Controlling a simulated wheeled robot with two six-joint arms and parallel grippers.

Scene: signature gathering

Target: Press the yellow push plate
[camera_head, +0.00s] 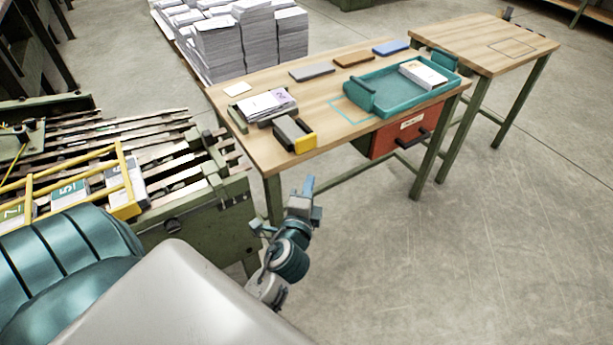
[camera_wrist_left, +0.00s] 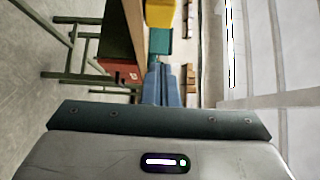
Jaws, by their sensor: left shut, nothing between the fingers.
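The yellow push plate (camera_head: 305,143) is the front face of a grey block (camera_head: 288,130) at the front edge of the near wooden table. In the left wrist view a yellow face (camera_wrist_left: 160,12), seemingly the same plate, shows at the top, beyond the fingertips. My left gripper (camera_head: 308,184) is in front of the table, below and apart from the plate. Its blue fingers (camera_wrist_left: 163,84) are shut with nothing between them. My right gripper is not in view.
The wooden table (camera_head: 265,160) also holds a stack of papers (camera_head: 268,105), a teal tray (camera_head: 405,98) and several flat pads. A red drawer (camera_head: 395,138) hangs under it. A green conveyor (camera_head: 195,215) stands at left. The floor at right (camera_head: 480,250) is clear.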

